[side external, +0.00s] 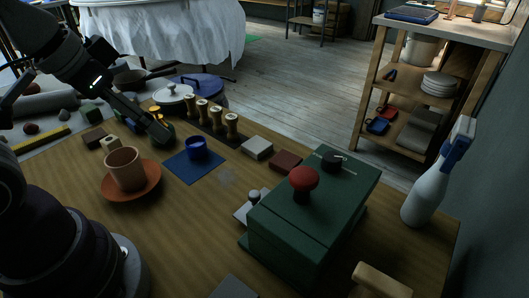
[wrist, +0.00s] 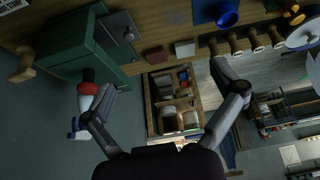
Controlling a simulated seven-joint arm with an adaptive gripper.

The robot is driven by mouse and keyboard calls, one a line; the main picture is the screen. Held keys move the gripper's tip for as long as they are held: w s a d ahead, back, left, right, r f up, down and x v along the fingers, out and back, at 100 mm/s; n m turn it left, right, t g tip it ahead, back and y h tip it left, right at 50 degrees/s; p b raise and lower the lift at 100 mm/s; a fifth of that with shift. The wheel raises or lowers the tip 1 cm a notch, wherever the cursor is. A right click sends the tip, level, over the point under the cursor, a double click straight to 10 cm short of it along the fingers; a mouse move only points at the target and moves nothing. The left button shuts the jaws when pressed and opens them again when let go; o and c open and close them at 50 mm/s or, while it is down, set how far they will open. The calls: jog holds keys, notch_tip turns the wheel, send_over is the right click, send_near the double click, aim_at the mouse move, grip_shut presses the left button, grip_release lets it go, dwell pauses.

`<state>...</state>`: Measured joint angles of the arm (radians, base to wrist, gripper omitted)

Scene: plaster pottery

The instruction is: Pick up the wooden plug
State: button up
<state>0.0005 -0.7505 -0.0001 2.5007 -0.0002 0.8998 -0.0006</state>
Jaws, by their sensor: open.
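Which piece is the wooden plug is not certain. A pale wooden piece with a broad top (side external: 381,280) stands at the front right, partly cut off by the picture's edge; the wrist view shows a similar wooden piece (wrist: 22,66) at the far left, beside the green box. Several turned wooden pegs (side external: 231,124) stand in a row on a dark strip at the back, also in the wrist view (wrist: 257,41). My gripper (side external: 157,128) is over the back left of the table. In the wrist view my gripper (wrist: 163,80) has its fingers wide apart, with nothing between them.
A green box (side external: 318,215) with a red knob (side external: 304,180) fills the right. A terracotta cup (side external: 125,170) on a saucer (side external: 150,186) and a blue cup (side external: 196,148) stand left of centre. The front middle is mostly bare.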

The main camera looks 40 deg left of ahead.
jog(key=shift+c, duration=0.2)
jog(key=c, duration=0.6)
jog(key=shift+c, duration=0.2)
jog(key=m+g+h, duration=0.4)
jog(key=m+g, duration=0.1)
jog(key=m, duration=1.2)
send_near(382, 280)
jog(key=x, duration=1)
jog(key=shift+d+f, duration=0.15)
jog(key=shift+f, duration=0.2)
